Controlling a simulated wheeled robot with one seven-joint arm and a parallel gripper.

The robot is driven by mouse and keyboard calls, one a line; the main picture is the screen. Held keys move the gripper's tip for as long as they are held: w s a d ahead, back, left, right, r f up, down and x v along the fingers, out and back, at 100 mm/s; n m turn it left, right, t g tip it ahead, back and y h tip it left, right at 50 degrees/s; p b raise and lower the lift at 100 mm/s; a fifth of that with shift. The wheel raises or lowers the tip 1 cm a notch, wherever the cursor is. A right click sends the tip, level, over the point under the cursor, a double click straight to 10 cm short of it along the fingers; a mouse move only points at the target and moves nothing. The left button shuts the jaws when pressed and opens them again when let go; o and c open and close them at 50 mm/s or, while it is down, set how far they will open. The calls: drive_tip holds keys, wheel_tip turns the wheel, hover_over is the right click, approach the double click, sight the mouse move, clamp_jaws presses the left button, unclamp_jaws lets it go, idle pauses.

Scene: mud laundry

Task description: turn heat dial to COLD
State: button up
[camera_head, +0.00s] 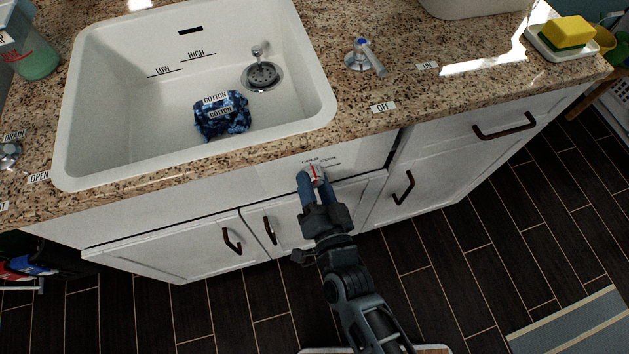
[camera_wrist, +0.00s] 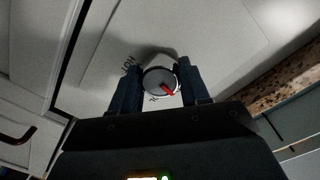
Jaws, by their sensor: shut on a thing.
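The heat dial (camera_head: 315,173) is a small pale round knob with a red pointer, on the white cabinet front below the sink. It also shows in the wrist view (camera_wrist: 158,80), between my fingers, with its red pointer aimed down and to the right there. My gripper (camera_head: 316,180) is shut on the dial, a blue finger at each side; the wrist view shows the same grip (camera_wrist: 160,85). A printed "HOT" label (camera_wrist: 128,65) shows by the dial. The other labels around it are partly hidden or too small to read with certainty.
The white sink (camera_head: 150,120) above holds a blue patterned cloth (camera_head: 222,115) with "COTTON" labels. A tap handle (camera_head: 362,55) stands on the granite counter near "ON" and "OFF" labels. Dark cabinet handles (camera_head: 232,240) stick out below the dial. Dark floor at right is mostly open.

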drive_tip(key=shift+n, duration=0.6)
drive_tip(key=o, duration=1.1)
drive_tip(key=shift+c, duration=0.2)
drive_tip(key=b+v, duration=0.1)
drive_tip(key=v, duration=0.6)
drive_tip(key=shift+s, duration=0.4)
drive_tip(key=shift+d, duration=0.15)
